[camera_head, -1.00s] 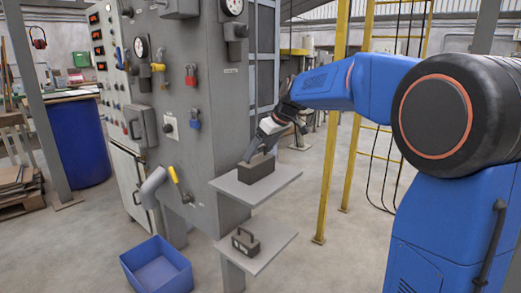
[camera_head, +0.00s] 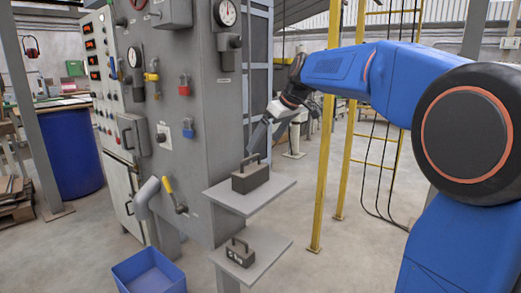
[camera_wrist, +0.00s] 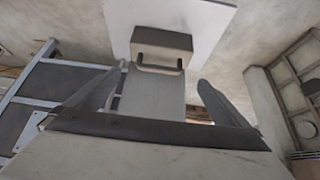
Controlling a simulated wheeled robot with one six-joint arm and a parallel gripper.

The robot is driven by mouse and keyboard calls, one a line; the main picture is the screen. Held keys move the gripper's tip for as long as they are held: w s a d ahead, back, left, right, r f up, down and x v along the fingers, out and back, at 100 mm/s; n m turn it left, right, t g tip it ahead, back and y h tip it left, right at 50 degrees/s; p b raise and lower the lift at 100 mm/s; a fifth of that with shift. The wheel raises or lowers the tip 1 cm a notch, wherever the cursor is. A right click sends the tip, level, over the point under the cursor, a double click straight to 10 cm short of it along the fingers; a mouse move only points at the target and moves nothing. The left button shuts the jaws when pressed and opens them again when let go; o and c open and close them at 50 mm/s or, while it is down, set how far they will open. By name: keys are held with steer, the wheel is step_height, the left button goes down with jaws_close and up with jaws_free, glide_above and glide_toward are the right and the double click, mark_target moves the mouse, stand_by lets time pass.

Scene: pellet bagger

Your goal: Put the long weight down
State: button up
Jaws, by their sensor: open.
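The long weight (camera_head: 250,179), a dark block with a handle on top, stands upright on the upper grey shelf (camera_head: 226,197) of the machine. My gripper (camera_head: 254,146) is open and empty, above the weight's handle and apart from it. In the wrist view, my gripper's fingers (camera_wrist: 162,78) are spread wide, with the weight (camera_wrist: 160,42) and its handle beyond their tips. The weight rests on the pale shelf plate (camera_wrist: 215,22) there. A smaller handled weight (camera_head: 240,255) stands on the lower shelf (camera_head: 270,244).
The grey machine panel (camera_head: 205,90) with gauges, padlocks and valves rises left of the shelves. A blue bin (camera_head: 150,275) is on the floor below. Yellow posts (camera_head: 325,140) stand to the right, behind my arm.

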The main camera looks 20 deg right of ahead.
steer(key=s+d+f+m+h, duration=0.15)
steer(key=s+f, duration=0.25)
steer(key=s, duration=0.7)
steer(key=s+a+f+m+h, duration=0.1)
steer(key=s+f+m, duration=0.3)
steer(key=s, duration=0.8)
steer(key=s+d+f+m+h, duration=0.1)
steer(key=s+d+f, duration=0.1)
steer(key=s+f, duration=1.3)
steer(key=shift+s+d+f+m+g, duration=0.3)
steer(key=shift+s+d+m, duration=0.1)
steer(key=shift+s, duration=0.35)
